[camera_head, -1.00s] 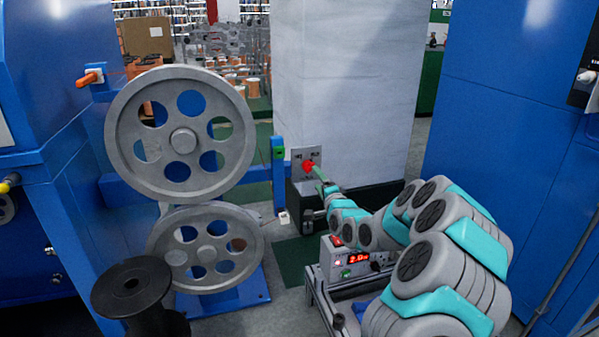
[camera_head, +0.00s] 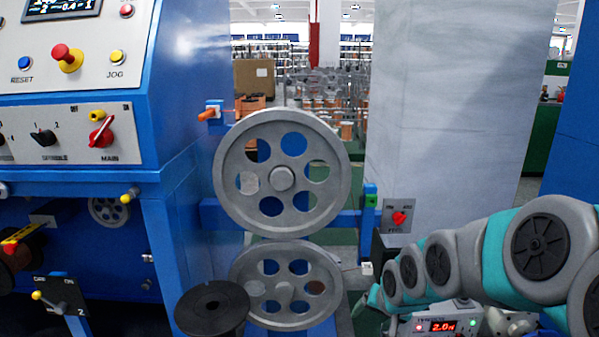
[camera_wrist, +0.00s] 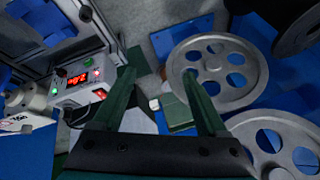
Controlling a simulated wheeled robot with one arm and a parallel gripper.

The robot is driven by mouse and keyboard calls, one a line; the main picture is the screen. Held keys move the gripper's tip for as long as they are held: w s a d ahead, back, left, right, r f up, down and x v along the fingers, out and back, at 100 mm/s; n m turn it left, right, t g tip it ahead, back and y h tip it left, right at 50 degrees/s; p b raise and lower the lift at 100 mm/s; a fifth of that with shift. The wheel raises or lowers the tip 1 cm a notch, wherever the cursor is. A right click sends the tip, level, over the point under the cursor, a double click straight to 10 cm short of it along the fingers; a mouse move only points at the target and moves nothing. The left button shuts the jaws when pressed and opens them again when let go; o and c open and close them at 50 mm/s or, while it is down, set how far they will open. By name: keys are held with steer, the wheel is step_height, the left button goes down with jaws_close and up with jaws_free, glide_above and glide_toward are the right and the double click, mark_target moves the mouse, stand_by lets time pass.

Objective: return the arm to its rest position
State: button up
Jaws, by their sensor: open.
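My arm (camera_head: 440,262) is bent at the right of the head view, its far end low in front of the pillar's red switch. My gripper (camera_wrist: 160,76) shows in the wrist view as two green fingers spread wide apart with nothing between them. In the head view its fingers cannot be made out clearly. The wrist camera looks down past the fingers toward the floor, with the large grey pulley (camera_wrist: 228,66) to the right of the fingers and the box with a red display (camera_wrist: 75,80) to the left.
A red rotary switch (camera_head: 398,218) sits on a panel on the white pillar (camera_head: 440,110). Two grey pulleys, upper (camera_head: 231,175) and lower (camera_head: 285,313), stand left of the arm, with a black spool (camera_head: 212,308) in front. A blue control cabinet (camera_head: 180,80) fills the left.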

steer(key=s+r+n+g+h, duration=0.1)
steer(key=s+n+g, duration=0.3)
steer(key=s, duration=2.6)
steer(key=g, duration=0.3)
steer(key=shift+s+a, duration=0.35)
